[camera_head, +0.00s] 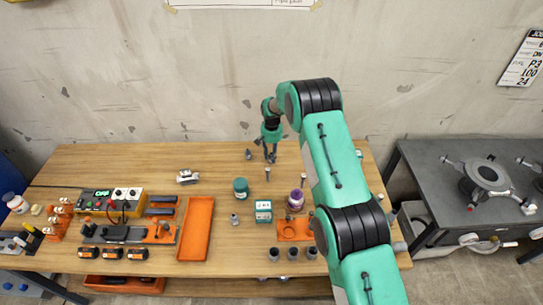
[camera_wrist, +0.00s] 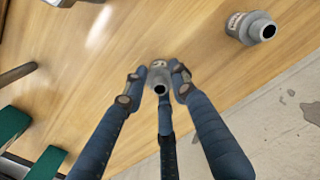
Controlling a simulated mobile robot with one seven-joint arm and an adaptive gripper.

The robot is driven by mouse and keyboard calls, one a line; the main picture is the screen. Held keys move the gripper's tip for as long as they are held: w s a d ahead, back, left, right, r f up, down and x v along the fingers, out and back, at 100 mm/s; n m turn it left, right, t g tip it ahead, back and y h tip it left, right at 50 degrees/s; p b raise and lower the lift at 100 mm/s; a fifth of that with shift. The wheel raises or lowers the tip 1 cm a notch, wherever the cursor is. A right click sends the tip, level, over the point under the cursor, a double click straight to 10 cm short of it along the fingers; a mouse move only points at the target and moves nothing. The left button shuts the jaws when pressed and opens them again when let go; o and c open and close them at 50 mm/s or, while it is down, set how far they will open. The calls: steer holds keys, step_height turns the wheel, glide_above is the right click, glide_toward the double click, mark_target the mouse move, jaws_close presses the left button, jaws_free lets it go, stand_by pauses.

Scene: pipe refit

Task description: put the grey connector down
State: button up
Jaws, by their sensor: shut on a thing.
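My gripper (camera_head: 270,150) is over the back part of the wooden table, its fingers pointing down. In the wrist view my gripper (camera_wrist: 158,82) has its dark blue fingers closed around a small grey connector (camera_wrist: 160,73), whose dark round opening faces the camera. The connector is close to the tabletop; I cannot tell whether it touches. The fingers mostly hide it in the head view. A second grey connector (camera_wrist: 250,27) lies apart on the wood at the upper right of the wrist view; a grey fitting (camera_head: 248,154) shows just left of my gripper in the head view.
A teal jar (camera_head: 240,189), a teal box (camera_head: 263,215) and a purple-topped bottle (camera_head: 296,198) stand nearer the front. An orange tray (camera_head: 196,228) lies left of them. Bare wood (camera_head: 120,165) spans the back left. The wall is close behind.

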steer(key=shift+f, duration=0.1)
steer(key=o, duration=1.1)
steer(key=shift+o, duration=0.2)
step_height(320, 180, up, 12)
steer(key=shift+p, duration=0.35)
steer(key=shift+r, duration=0.25)
stand_by(0.3)
